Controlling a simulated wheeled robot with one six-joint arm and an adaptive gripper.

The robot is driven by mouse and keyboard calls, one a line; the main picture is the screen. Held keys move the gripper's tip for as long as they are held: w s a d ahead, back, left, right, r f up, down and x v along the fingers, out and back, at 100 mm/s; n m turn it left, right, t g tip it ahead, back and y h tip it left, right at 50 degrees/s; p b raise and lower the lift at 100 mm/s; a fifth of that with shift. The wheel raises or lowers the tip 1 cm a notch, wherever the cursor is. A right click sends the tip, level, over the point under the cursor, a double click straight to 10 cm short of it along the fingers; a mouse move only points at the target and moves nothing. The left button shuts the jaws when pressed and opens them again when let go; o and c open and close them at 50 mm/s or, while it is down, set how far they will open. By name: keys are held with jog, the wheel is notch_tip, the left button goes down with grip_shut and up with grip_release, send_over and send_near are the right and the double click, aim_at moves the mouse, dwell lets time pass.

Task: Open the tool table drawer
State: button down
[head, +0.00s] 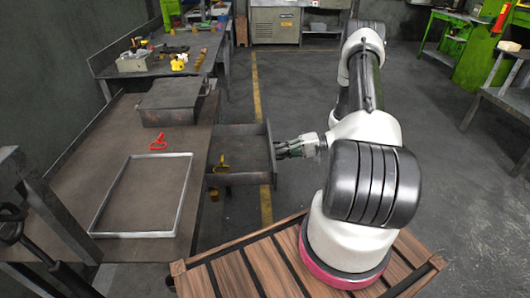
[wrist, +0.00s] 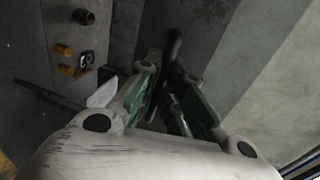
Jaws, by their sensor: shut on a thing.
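The tool table (head: 120,130) stands at the left in the head view. Its grey metal drawer (head: 245,150) sticks out to the right from under the tabletop, and its inside shows. My gripper (head: 279,150) is at the drawer's outer front, shut on what seems to be its handle, which the fingers mostly hide. In the wrist view the green fingers (wrist: 168,90) close around a dark bar (wrist: 174,45). A yellow item (head: 221,162) shows at the drawer's table-side end.
A dark lidded box (head: 170,103), a red item (head: 158,142) and a metal frame (head: 188,185) lie on the tabletop. A cluttered bench (head: 160,68) stands behind. The floor (head: 300,90) behind the drawer is clear. My slatted wooden base is in front.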

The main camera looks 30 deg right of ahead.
jog(key=shift+f+v, duration=0.2)
jog(key=shift+v, duration=0.75)
jog(key=shift+f+v, duration=0.2)
jog(key=shift+v, duration=0.75)
jog(key=shift+d, duration=0.1)
jog(key=c, duration=1.5)
grip_release()
jog(key=shift+c, duration=0.2)
jog(key=v, duration=1.2)
jog(key=shift+s+f, duration=0.1)
